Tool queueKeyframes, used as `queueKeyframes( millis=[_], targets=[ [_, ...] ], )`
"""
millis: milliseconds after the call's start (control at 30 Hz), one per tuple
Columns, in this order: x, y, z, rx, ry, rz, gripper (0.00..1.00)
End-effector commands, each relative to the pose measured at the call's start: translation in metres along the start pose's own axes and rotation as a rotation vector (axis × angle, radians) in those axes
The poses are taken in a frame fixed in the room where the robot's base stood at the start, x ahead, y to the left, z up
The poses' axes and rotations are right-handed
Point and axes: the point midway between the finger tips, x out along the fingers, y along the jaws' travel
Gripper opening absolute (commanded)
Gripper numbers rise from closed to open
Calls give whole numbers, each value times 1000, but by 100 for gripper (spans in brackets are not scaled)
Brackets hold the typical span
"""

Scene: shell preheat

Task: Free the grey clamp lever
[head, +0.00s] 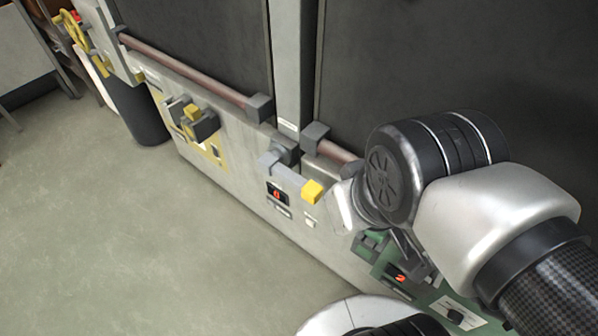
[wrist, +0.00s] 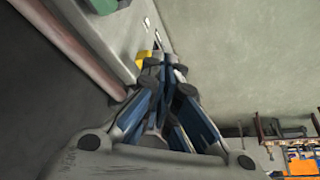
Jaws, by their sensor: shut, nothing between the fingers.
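The grey clamp lever (head: 287,172) sits on the front of the pale panel in the head view, just below the gap between two door rails. It is a grey bar from a dark pivot, slanting down to the right, with a yellow block (head: 312,191) at its end. In the wrist view a yellow patch (wrist: 143,58), probably that block, shows just beyond and left of my fingertips. My gripper (wrist: 163,68) is shut and empty. I cannot tell whether it touches the lever. In the head view my wrist hides most of the gripper.
A reddish rail (head: 190,70) runs along the dark doors; it passes close on the left in the wrist view (wrist: 85,40). A second yellow-tipped latch (head: 198,122) is further left. A green panel (head: 375,262) with a red display lies below my wrist. The floor (head: 120,240) is clear.

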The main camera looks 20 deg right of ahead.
Motion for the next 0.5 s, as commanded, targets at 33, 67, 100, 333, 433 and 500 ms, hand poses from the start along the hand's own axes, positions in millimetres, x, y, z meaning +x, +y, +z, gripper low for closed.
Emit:
queueKeyframes(
  millis=[33, 67, 100, 333, 433, 500],
  targets=[
    [-1, 0, -7, -54, -14, -1, 0],
    [-1, 0, -11, -101, -23, -3, 0],
    [-1, 0, -19, -180, -39, -6, 0],
    [13, 2, -85, -860, -155, -84, 0],
    [30, 2, -114, -1183, -195, -150, 0],
    [44, 1, -131, -1397, -213, -203, 0]
  ],
)
